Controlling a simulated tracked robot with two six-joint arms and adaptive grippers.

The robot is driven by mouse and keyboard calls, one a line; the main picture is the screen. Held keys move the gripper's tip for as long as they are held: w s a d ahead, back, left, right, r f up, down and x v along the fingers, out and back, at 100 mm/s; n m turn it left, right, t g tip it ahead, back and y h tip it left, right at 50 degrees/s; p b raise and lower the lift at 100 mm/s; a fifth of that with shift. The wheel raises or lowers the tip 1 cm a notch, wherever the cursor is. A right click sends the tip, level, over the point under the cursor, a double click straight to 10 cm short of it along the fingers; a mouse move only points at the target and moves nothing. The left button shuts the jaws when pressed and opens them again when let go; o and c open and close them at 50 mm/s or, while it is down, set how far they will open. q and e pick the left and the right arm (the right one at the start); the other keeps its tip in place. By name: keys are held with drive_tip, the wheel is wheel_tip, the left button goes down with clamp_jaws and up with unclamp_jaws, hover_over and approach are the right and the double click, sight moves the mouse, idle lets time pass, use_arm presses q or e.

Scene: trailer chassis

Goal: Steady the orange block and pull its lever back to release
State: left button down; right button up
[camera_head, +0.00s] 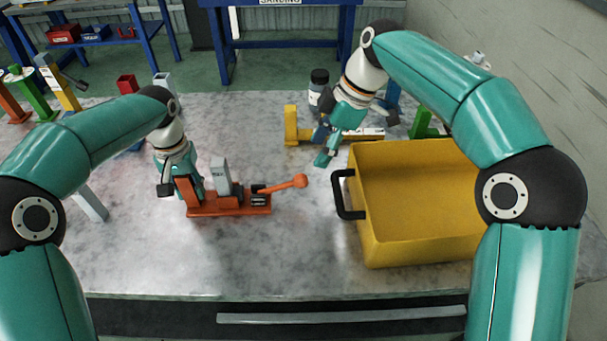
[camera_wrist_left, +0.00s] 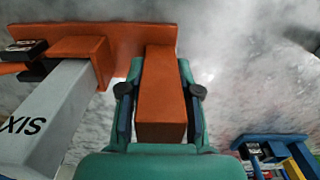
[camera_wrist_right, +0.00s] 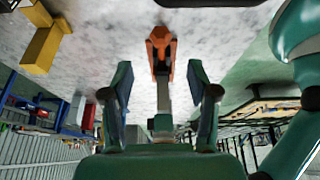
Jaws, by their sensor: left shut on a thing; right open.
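The orange block (camera_head: 228,208) lies on the table with an orange upright post at its left end and a grey upright (camera_head: 222,176) marked with lettering. Its lever (camera_head: 280,187) reaches to the right and ends in an orange knob (camera_head: 301,181). My left gripper (camera_head: 178,184) is shut on the orange post, which shows between its fingers in the left wrist view (camera_wrist_left: 162,110). My right gripper (camera_head: 326,145) is open and empty, above and to the right of the knob. In the right wrist view the knob (camera_wrist_right: 161,42) appears between and beyond the open fingers, apart from them.
A yellow bin (camera_head: 410,235) with a black handle (camera_head: 343,194) stands right of the lever. Behind are a yellow fixture (camera_head: 291,126), a dark-capped bottle (camera_head: 318,88) and a green part (camera_head: 425,125). The table front is clear.

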sight(304, 176)
drive_tip(key=x, duration=0.9)
drive_tip(key=shift+a+f, duration=0.15)
drive_tip(key=shift+f, duration=0.1)
clamp_jaws()
